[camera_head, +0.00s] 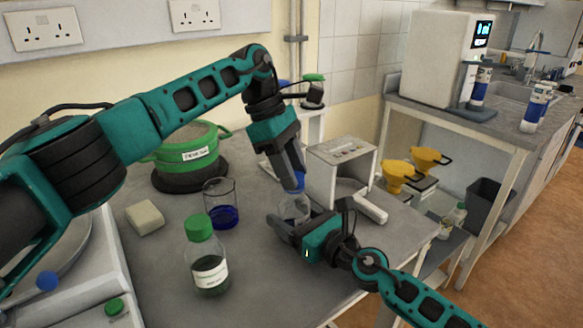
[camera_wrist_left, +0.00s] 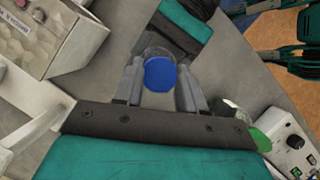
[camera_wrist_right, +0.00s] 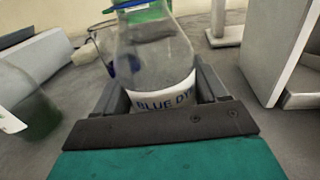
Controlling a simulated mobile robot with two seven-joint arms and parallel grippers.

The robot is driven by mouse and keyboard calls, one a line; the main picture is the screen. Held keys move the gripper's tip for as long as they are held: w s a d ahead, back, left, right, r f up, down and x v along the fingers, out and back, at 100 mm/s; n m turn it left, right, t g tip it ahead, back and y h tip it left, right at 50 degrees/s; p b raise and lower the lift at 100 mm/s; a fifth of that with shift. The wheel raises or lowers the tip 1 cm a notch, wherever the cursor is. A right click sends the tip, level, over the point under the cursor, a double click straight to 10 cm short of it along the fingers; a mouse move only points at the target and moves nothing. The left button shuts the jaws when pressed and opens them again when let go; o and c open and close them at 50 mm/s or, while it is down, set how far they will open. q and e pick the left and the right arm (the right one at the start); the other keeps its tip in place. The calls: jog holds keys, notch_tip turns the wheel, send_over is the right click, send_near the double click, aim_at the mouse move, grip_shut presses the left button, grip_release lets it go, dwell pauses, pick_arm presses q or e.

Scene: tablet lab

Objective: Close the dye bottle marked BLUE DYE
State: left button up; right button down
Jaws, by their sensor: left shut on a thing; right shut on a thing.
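The clear dye bottle (camera_head: 292,209) stands on the grey bench in the head view. Its label, partly hidden, reads BLUE DY in the right wrist view (camera_wrist_right: 160,104). My right gripper (camera_head: 287,224) is shut around the bottle's body from the front. My left gripper (camera_head: 296,180) points down from above and is shut on a blue cap (camera_wrist_left: 160,74). The cap is over the bottle's mouth; whether it touches or sits on the neck I cannot tell, as the fingers hide the join.
A green-capped bottle (camera_head: 207,262), a beaker with blue liquid (camera_head: 222,215) and a white block (camera_head: 145,218) stand left of the bottle. A green pot (camera_head: 187,160) is behind. A grey-white box device (camera_head: 340,172) stands close on the right.

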pick_arm(q)
jog(key=o, duration=1.1)
jog(key=shift+c, duration=0.2)
jog(key=shift+r, duration=0.1)
jog(key=shift+r, duration=2.15)
jog(key=shift+c, duration=0.4)
